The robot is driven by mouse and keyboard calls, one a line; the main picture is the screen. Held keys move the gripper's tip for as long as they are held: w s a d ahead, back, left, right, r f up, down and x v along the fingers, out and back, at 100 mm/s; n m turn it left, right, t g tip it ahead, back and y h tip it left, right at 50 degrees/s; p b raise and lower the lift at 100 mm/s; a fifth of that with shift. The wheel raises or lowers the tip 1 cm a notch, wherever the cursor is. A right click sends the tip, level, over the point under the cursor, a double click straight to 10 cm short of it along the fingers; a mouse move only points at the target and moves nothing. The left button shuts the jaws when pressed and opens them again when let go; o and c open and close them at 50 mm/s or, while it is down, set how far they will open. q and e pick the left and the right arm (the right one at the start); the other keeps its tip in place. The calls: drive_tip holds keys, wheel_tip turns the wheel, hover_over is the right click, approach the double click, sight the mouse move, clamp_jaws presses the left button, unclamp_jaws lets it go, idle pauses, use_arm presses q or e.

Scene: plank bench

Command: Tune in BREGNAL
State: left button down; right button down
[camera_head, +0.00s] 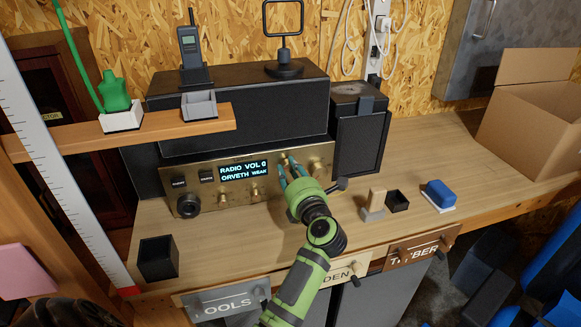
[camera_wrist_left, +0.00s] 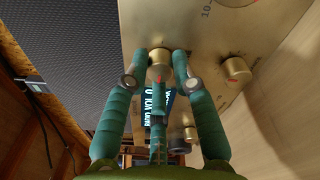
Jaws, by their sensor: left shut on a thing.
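The radio (camera_head: 213,160) has a brass front and stands at the back of the bench. Its display (camera_head: 244,169) reads "RADIO VOL 0" and "ORVETH WEAK". My left gripper (camera_head: 285,168) is at the right part of the radio's front, shut on a brass knob (camera_wrist_left: 159,66) there. The display shows partly behind the fingers in the wrist view. My right gripper is not in view.
A black speaker box (camera_head: 357,140) stands right of the radio. A wooden shelf (camera_head: 165,127) crosses in front at upper left. A black open box (camera_head: 158,258) is at front left. A blue block (camera_head: 438,192) and a cardboard box (camera_head: 530,120) are to the right.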

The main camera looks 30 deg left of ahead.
use_arm(q)
drive_tip(key=c, duration=1.2)
unclamp_jaws()
drive_tip(key=shift+a, duration=0.15)
drive_tip(key=shift+o, duration=0.9)
drive_tip(key=shift+w+a, duration=0.1)
drive_tip(key=shift+a, duration=0.05)
drive_tip(key=shift+r, duration=0.15)
wheel_tip(320, 180, up, 10)
drive_tip(key=shift+f, duration=0.2)
